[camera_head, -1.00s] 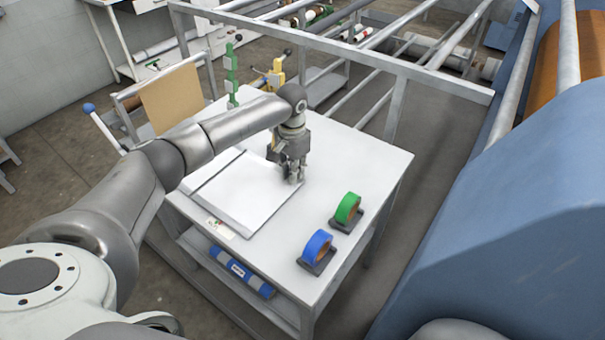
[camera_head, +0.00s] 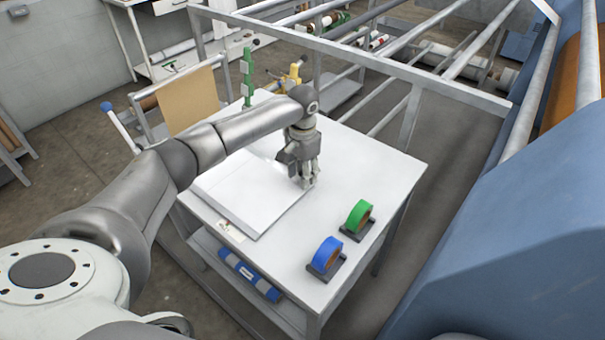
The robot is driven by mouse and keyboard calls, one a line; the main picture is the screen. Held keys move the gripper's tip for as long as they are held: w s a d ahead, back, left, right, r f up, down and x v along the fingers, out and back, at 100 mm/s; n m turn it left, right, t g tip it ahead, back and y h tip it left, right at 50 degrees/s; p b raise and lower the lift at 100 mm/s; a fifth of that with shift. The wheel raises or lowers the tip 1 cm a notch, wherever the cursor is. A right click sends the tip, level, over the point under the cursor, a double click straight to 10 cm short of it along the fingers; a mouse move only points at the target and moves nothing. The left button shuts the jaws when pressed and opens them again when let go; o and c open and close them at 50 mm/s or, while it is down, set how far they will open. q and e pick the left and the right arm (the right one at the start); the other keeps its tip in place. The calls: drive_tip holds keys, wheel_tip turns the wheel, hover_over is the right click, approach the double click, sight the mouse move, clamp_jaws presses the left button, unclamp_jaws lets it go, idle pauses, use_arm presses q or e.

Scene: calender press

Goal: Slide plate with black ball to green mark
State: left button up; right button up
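My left gripper (camera_head: 304,182) points down at the right edge of a flat white sheet or plate (camera_head: 258,205) on the white table. Its fingers look close together, but I cannot tell whether they are shut or touch the sheet. A tall green piece (camera_head: 247,78) stands at the table's back edge, with a yellow piece (camera_head: 294,77) to its right. A dark knob shows near the yellow piece. A small label (camera_head: 231,231) with tiny coloured marks lies by the sheet's front edge. I cannot clearly make out a plate with a black ball or a green mark. My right gripper is not in view.
Green tape (camera_head: 358,214) and blue tape (camera_head: 326,254) sit in dark holders at the white table's (camera_head: 375,160) front right. A blue roll (camera_head: 249,274) lies on the lower shelf. A metal frame (camera_head: 365,75) stands behind; a blue machine (camera_head: 510,230) is at right.

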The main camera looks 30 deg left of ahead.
use_arm(q)
wheel_tip(320, 180, up, 11)
drive_tip(key=shift+r, duration=0.2)
drive_tip(key=shift+f, duration=0.1)
idle(0.5)
